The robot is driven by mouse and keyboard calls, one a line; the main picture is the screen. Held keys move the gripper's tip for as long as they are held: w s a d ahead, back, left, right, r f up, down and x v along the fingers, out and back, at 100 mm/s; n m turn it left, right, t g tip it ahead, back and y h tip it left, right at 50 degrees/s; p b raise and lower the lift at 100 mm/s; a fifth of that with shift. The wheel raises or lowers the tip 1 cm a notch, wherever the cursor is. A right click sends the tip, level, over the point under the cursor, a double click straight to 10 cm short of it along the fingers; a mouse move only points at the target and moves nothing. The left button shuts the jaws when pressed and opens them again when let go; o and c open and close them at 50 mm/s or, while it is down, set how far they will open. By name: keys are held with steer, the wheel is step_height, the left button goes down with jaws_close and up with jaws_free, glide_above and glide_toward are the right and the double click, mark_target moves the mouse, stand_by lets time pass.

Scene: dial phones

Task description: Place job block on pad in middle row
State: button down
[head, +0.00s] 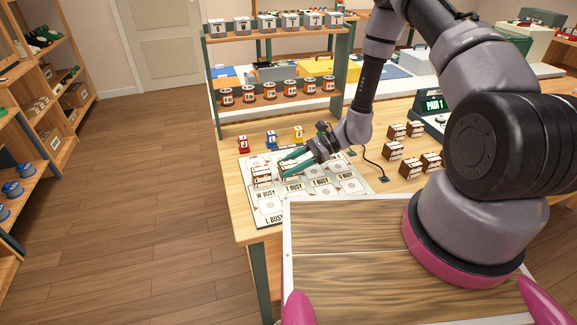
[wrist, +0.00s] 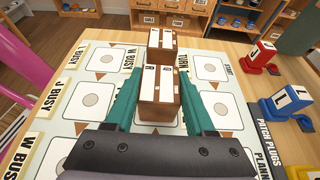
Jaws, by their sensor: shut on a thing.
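My gripper (head: 290,164) has teal fingers and is over the board at the near left of the bench. In the wrist view the gripper (wrist: 160,82) is shut on a brown block (wrist: 159,112) with a white labelled top, one finger on each side. The held block is above the middle line of pads on the pale board (wrist: 62,128). I cannot tell whether it touches the board. A second brown block (wrist: 162,42) stands just beyond it; in the head view this block (head: 262,178) is left of the fingers. Pads with grey circles (wrist: 92,100) show either side.
Several brown blocks (head: 393,150) stand on the bench to the right. Red (head: 243,144), blue (head: 271,141) and yellow (head: 298,134) plugs stand at the board's far edge. A shelf rack (head: 270,101) with spools stands behind. A wood-grained panel (head: 345,270) is in front.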

steer(key=shift+f, duration=0.15)
steer(key=shift+c, duration=1.3)
jaws_free()
steer(key=shift+w+d+r, duration=0.1)
steer(key=shift+d+r, duration=0.1)
steer(key=shift+r, duration=0.05)
steer(key=v, duration=1.1)
steer(key=shift+w+d+r, duration=0.1)
steer(key=shift+d, duration=0.25)
